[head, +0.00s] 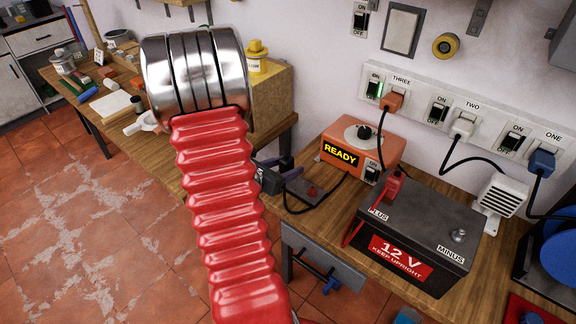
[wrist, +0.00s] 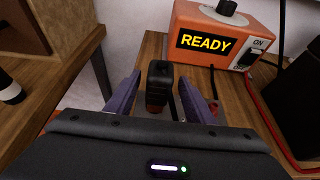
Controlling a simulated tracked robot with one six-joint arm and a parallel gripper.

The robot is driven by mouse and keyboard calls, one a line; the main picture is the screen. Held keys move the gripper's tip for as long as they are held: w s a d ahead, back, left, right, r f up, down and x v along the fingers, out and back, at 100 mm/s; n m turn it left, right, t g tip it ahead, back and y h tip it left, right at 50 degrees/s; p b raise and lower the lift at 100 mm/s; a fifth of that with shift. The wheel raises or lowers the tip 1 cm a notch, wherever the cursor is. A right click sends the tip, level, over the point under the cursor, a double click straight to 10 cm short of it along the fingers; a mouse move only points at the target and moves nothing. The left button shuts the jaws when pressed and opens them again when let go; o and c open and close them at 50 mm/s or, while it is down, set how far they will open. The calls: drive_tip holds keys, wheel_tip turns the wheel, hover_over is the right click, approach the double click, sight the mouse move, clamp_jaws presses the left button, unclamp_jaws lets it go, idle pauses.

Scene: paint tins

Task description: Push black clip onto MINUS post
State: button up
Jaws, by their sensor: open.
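The 12 V battery (head: 415,232) stands upright on the bench. Its MINUS post (head: 458,236) is bare metal at the right. A red clip (head: 391,188) is at the PLUS post on the left. In the wrist view, a black clip-like piece (wrist: 160,75) with a reddish lower part stands between the purple fingers of my gripper (wrist: 159,82). The fingers are open, with gaps visible on both sides of it. In the head view, my gripper (head: 284,168) is partly hidden by my red arm, left of the charger, and the black clip cannot be made out clearly.
The orange charger (head: 360,150) reads READY and stands behind the battery. A black cable loops from it across the bench towards my gripper. A power strip (head: 480,110) with plugs is on the wall. A white vented box (head: 502,195) is right of the battery.

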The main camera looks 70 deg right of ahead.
drive_tip(key=shift+d+f, duration=0.1)
drive_tip(key=shift+d, duration=0.05)
drive_tip(key=shift+c, duration=0.5)
drive_tip(key=c, duration=1)
